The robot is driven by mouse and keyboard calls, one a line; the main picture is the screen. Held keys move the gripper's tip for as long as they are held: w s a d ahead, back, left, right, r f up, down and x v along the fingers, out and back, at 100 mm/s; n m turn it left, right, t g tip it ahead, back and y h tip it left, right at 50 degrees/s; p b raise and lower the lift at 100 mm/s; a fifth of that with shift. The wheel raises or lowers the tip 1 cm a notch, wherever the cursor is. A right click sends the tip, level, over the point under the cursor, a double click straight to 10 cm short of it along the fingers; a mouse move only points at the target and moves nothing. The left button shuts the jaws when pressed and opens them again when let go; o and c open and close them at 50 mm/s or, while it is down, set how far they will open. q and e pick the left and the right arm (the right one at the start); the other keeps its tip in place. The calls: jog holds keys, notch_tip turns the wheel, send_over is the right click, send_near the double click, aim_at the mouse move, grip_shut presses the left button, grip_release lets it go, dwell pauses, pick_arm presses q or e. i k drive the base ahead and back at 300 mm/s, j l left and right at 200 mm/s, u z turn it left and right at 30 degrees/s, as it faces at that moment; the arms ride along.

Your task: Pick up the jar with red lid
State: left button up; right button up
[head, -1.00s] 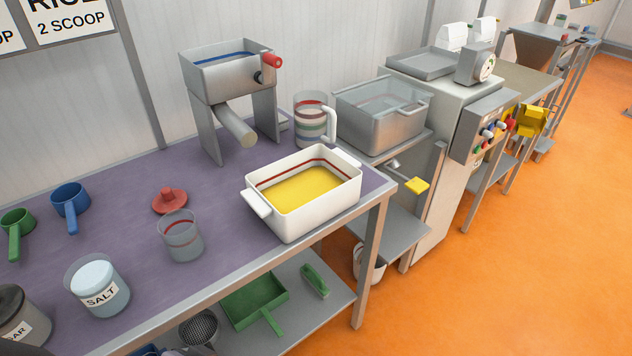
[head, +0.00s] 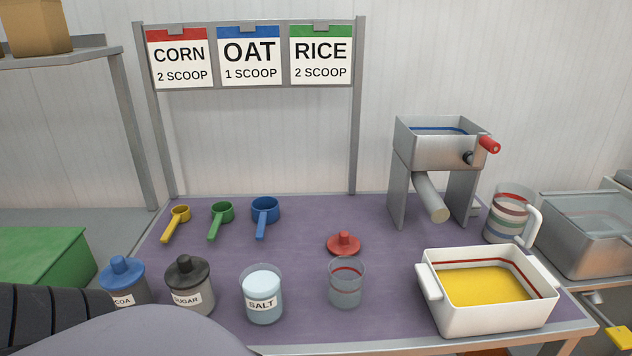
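A red lid (head: 344,243) with a knob lies on the purple table behind an open clear jar (head: 346,284). The jar stands upright near the front edge, has a red line around it and looks empty. The lid is off the jar. No jar in view wears a red lid. My grippers are not in the head view. A dark ribbed part and a grey rounded part of my own body cover the lower left.
Salt (head: 263,296), black-lidded sugar (head: 188,285) and blue-lidded cocoa (head: 123,281) jars stand left of the clear jar. A white tub (head: 441,314) with yellow contents stands right. Scoops (head: 220,219) and a hand-cranked mill (head: 436,150) are farther back. The table's middle is mostly clear.

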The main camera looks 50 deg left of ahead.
aim_at(261, 283)
jog(key=u, duration=1.85)
